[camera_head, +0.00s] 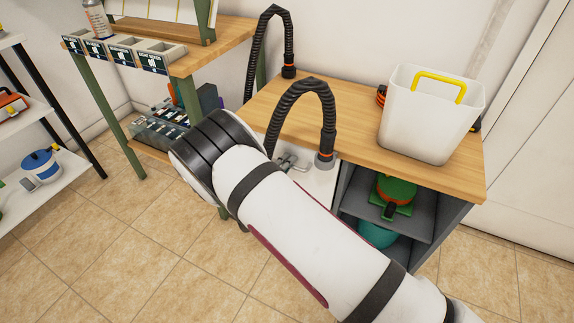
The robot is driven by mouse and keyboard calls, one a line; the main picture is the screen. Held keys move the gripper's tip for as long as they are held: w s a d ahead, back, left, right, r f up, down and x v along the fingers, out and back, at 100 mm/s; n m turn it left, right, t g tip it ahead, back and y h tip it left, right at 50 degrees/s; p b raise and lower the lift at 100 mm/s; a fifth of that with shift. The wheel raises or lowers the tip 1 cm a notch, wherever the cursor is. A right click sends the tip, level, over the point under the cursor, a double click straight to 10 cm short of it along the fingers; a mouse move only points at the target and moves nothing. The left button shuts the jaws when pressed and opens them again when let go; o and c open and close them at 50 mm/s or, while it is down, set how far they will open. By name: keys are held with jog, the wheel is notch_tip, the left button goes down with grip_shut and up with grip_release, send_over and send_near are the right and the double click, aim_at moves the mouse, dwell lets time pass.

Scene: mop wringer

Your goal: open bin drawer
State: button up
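A white panel (311,187) under the front edge of the wooden counter looks like the bin drawer's front. My arm crosses in front of it and hides its lower part. My arm runs from the lower right up to a large black-banded joint left of the panel. Small grey metal parts show against the panel beside that joint. I cannot tell whether they are a handle or my gripper's fingers. The rest of my gripper is hidden behind my arm, so its opening and any contact do not show. I see no clear gap at the panel's top edge.
A white bucket (425,120) with a yellow handle stands on the counter (350,115). Black ribbed hoses (308,88) arch over the counter. An open grey shelf (400,222) holds green and teal things. A green-legged bench (215,50) stands behind left. Tiled floor is free in front.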

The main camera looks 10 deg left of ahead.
grip_shut()
jog(key=f+p+v, duration=0.2)
jog(key=f+v, duration=0.1)
jog(key=v, duration=1.1)
jog(key=s+f+p+v, duration=0.1)
jog(key=f+p+v, duration=0.1)
jog(key=v, duration=1.3)
jog(key=shift+a+f, duration=0.2)
jog(key=shift+f, duration=0.4)
grip_release()
